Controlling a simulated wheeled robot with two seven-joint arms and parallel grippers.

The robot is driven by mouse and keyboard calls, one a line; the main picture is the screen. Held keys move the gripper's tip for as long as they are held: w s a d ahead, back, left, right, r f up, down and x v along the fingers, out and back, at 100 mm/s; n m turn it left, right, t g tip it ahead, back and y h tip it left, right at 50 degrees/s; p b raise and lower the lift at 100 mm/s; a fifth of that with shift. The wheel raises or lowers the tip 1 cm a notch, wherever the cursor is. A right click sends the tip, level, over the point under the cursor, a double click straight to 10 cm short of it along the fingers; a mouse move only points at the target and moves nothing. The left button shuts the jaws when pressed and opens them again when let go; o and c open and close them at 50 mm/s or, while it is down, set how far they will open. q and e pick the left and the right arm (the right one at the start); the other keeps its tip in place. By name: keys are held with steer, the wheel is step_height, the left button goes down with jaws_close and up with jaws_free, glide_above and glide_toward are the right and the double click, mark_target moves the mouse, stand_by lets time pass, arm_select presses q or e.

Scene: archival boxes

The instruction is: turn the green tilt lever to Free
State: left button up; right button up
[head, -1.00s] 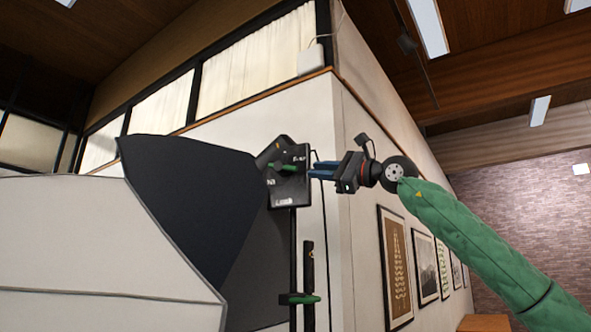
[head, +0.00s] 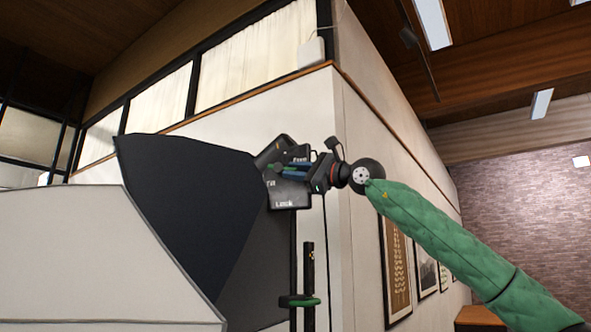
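The dark control plate (head: 284,196) is on the side of the large dark-grey and cream unit. It bears the white words Free at the upper right, Tilt at the left and Lock at the bottom. My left gripper is not in view.
The dark-grey panel (head: 190,210) of the unit is to the left. A white wall corner (head: 335,110) stands close behind, with framed pictures (head: 397,268) to the right.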

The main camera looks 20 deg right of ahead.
jaws_close()
steer(key=shift+r, duration=0.15)
steer(key=shift+r+h+p, duration=0.15)
steer(key=shift+h+p, duration=0.15)
steer(key=shift+s+r+g+h+p, duration=0.1)
steer(key=shift+r+g+h+p, duration=0.4)
steer(key=shift+g+h+p, duration=0.35)
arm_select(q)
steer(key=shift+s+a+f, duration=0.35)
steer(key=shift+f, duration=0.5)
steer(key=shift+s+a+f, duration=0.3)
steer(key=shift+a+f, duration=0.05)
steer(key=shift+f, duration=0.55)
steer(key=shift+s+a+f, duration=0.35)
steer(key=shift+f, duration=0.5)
arm_select(e)
steer(key=shift+g, duration=0.25)
jaws_free()
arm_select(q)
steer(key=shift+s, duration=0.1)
